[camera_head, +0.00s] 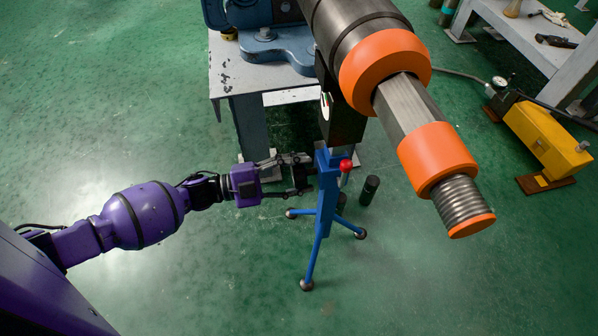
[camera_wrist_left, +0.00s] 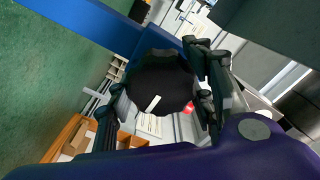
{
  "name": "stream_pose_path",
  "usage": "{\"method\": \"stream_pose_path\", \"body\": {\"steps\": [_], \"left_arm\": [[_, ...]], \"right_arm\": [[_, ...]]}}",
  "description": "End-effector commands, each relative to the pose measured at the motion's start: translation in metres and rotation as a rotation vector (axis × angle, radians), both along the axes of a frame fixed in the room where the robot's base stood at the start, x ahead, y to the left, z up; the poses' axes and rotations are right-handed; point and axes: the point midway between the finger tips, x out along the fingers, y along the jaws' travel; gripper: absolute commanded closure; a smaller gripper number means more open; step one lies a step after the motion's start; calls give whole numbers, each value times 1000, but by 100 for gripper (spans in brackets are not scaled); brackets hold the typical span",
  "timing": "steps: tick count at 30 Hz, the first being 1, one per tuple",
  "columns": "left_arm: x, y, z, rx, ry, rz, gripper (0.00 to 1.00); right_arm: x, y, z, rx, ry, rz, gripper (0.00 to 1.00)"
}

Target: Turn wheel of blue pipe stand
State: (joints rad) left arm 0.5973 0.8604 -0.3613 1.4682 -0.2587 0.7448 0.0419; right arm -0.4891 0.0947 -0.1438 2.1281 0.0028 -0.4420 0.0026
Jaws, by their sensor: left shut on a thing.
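The blue pipe stand (camera_head: 325,205) stands upright on splayed legs in the middle of the head view, under the large pipe. Its blue post (camera_wrist_left: 95,25) crosses the top left of the left wrist view. My left gripper (camera_head: 304,174) is at the stand's left side, near its top. In the left wrist view, my left gripper (camera_wrist_left: 160,100) has its fingers on either side of a dark round wheel (camera_wrist_left: 160,78) with a white mark, and is shut on it. The wheel is mostly hidden by the fingers in the head view. My right gripper is not in view.
A steel pipe (camera_head: 408,105) with orange collars (camera_head: 437,155) hangs over the stand. A red ball knob (camera_head: 346,165) sits at the stand's right. A grey table (camera_head: 232,82) with a blue vise is behind. A yellow pump (camera_head: 545,138) is at right. Open green floor lies in front.

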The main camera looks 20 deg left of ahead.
Motion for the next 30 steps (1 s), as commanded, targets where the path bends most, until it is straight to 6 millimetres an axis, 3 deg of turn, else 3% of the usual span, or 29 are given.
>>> {"method": "stream_pose_path", "body": {"steps": [30], "left_arm": [[-2,-2,-8,523,-774,-7,78]], "right_arm": [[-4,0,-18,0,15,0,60]]}}
